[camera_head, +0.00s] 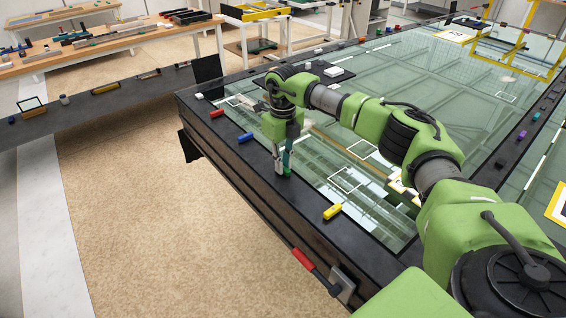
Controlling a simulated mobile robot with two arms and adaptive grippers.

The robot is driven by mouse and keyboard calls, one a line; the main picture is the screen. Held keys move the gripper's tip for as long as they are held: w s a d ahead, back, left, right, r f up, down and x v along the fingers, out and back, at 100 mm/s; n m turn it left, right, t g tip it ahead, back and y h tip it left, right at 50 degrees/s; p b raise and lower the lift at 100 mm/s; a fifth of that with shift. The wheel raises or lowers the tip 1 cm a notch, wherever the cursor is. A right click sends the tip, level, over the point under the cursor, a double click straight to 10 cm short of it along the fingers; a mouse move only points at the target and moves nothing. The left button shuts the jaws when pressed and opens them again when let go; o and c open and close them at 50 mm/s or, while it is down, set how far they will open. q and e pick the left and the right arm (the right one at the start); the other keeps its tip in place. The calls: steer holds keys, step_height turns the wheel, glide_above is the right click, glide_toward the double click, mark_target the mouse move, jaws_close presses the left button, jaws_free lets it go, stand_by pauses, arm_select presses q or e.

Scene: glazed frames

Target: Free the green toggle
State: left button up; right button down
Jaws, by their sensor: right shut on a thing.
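The green toggle (287,157) is upright on the black frame border of the large glazed panel (360,185). My right gripper (282,165) points down over the border, with its fingers closed around the green toggle. The fingers partly hide the toggle, and its base is hard to make out. My left gripper does not show in the head view.
On the same border lie a yellow toggle (332,211), a blue toggle (245,137) and a red toggle (217,113). A red-handled bar (304,259) sticks out along the frame's side. Open floor (150,220) lies left of the frame. Workbenches with parts stand at the back.

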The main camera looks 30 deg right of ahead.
steer(key=shift+m, duration=0.4)
steer(key=c, duration=2.1)
jaws_free()
step_height(320, 180, up, 12)
